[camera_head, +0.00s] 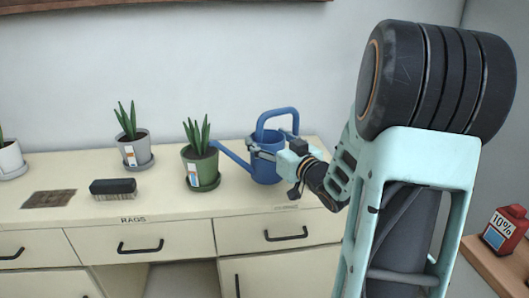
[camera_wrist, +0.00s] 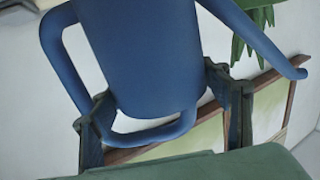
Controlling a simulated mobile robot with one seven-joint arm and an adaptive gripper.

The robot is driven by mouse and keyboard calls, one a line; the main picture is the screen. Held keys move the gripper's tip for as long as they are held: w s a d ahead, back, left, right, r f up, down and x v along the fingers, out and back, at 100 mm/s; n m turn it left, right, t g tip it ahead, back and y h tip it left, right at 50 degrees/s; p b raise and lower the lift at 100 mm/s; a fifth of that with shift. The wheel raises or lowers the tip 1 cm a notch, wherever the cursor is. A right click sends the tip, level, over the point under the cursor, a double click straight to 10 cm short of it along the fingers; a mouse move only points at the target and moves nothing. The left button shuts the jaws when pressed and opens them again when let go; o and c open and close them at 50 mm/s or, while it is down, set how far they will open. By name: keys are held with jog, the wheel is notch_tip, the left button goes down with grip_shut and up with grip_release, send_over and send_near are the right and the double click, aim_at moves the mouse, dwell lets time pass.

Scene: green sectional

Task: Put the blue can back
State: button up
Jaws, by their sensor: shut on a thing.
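The blue can is a blue watering can (camera_head: 266,172) at the right part of the cream counter, with its spout pointing left and its handle arched on top. It looks upright; I cannot tell whether its base touches the counter. My gripper (camera_head: 272,146) reaches in from the right and is shut on the can. In the wrist view, the can's body (camera_wrist: 140,55) fills the space between the two dark fingers (camera_wrist: 165,115), upside down in the picture, with the spout to the right. Part of the can is hidden behind my gripper in the head view.
The cream counter (camera_head: 95,212) holds a green potted plant (camera_head: 200,165) close left of the can, a grey potted plant (camera_head: 134,150), a white pot (camera_head: 10,158), a black brush (camera_head: 113,188) and a dark flat mat (camera_head: 49,198). A red container (camera_head: 505,232) stands at far right.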

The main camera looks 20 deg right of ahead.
jog(key=shift+w+f+b, duration=0.2)
jog(key=shift+f+b, duration=0.15)
jog(key=shift+f, duration=0.55)
jog(key=shift+w+f+b, duration=0.15)
jog(key=shift+f+b, duration=0.15)
jog(key=shift+f, duration=0.55)
jog(key=shift+f, duration=0.2)
jog(key=o, duration=2)
jog(key=shift+c, duration=0.2)
jog(key=shift+s+r, duration=0.1)
jog(key=shift+r, duration=0.1)
jog(key=s+d+p, duration=0.1)
jog(key=s, duration=1.1)
